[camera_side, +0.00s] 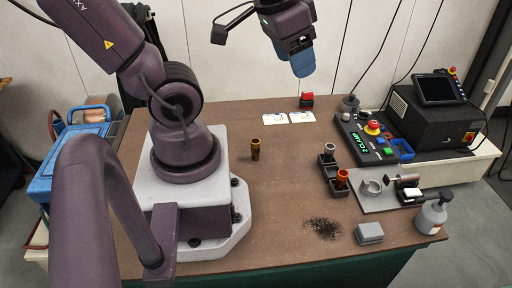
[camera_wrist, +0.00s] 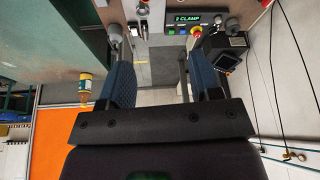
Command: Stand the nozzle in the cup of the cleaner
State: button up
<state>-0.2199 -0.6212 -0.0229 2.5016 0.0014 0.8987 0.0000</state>
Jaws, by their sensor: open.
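A brass-coloured nozzle (camera_side: 255,149) stands upright by itself on the brown table, right of my base. A grey round unit (camera_side: 350,103) stands at the back of the table behind the control panel; it may be the cleaner, but its cup is too small to make out. My gripper (camera_side: 303,68) hangs above the back of the table, up and right of the nozzle and apart from it. In the wrist view its two blue fingers (camera_wrist: 163,80) are spread with nothing between them.
A dark rack (camera_side: 329,171) holds a grey piece and an orange piece. A grey plate (camera_side: 384,202) with a ring fixture, a spray bottle (camera_side: 432,215), a grey block (camera_side: 369,233) and a control panel (camera_side: 366,140) fill the right side. Dark crumbs (camera_side: 323,228) lie in front.

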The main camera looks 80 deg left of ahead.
jog(key=s+a+f+m+g, duration=0.15)
jog(key=a+f+g, duration=0.25)
jog(key=a+f, duration=0.5)
jog(key=m+h, duration=0.1)
jog(key=m, duration=1.8)
send_over(256, 142)
notch_tip(256, 142, down, 10)
jog(key=r, duration=0.1)
jog(key=shift+a+f, duration=0.15)
jog(key=shift+f, duration=2.05)
jog(key=shift+a+f, duration=0.1)
jog(key=shift+f, duration=2.1)
jog(key=shift+d+f, duration=0.2)
jog(key=shift+f, duration=1.05)
jog(key=shift+a+f, duration=0.15)
jog(key=shift+f, duration=0.4)
